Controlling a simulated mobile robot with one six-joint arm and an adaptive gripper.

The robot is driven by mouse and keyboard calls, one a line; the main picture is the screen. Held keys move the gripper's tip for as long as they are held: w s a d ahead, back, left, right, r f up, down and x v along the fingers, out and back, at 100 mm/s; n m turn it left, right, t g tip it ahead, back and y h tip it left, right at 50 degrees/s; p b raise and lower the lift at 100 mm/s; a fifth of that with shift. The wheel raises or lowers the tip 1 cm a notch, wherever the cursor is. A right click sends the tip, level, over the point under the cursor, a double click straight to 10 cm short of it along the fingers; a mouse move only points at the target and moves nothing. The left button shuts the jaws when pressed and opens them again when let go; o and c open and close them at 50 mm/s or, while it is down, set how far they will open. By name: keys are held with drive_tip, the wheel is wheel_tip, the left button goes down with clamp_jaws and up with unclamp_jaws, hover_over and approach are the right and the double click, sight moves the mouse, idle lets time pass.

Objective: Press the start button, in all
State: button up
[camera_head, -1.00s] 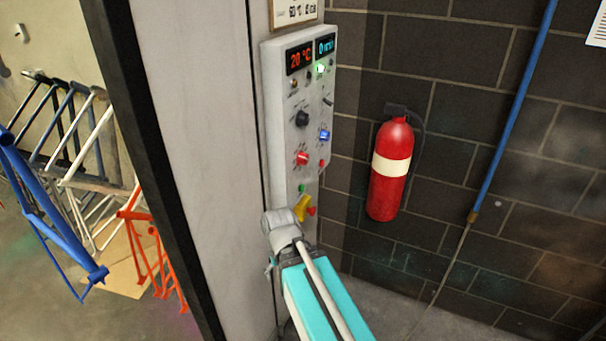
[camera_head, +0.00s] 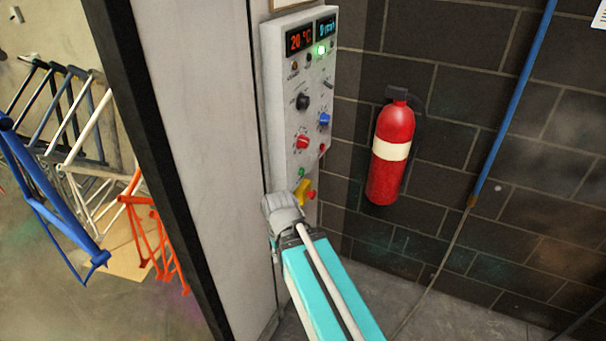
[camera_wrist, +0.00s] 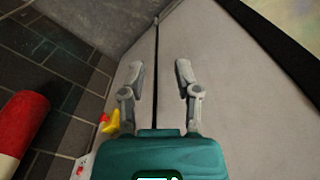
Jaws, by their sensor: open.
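A white control panel (camera_head: 294,130) is fixed to the grey wall, with two displays at its top. It has a lit green light or button (camera_head: 320,50), a red knob (camera_head: 303,142), a blue knob (camera_head: 324,121) and a small green button (camera_head: 301,173) low down. I cannot read which one is the start button. A yellow and red part (camera_head: 303,190) is at the panel's lower end and also shows in the wrist view (camera_wrist: 112,124).
A red fire extinguisher (camera_head: 391,150) hangs on the dark block wall right of the panel. A blue pipe (camera_head: 514,100) runs down farther right. Blue, white and orange frames (camera_head: 150,235) stand at the left, beyond the black edge.

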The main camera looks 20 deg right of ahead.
clamp_jaws()
idle(1.1)
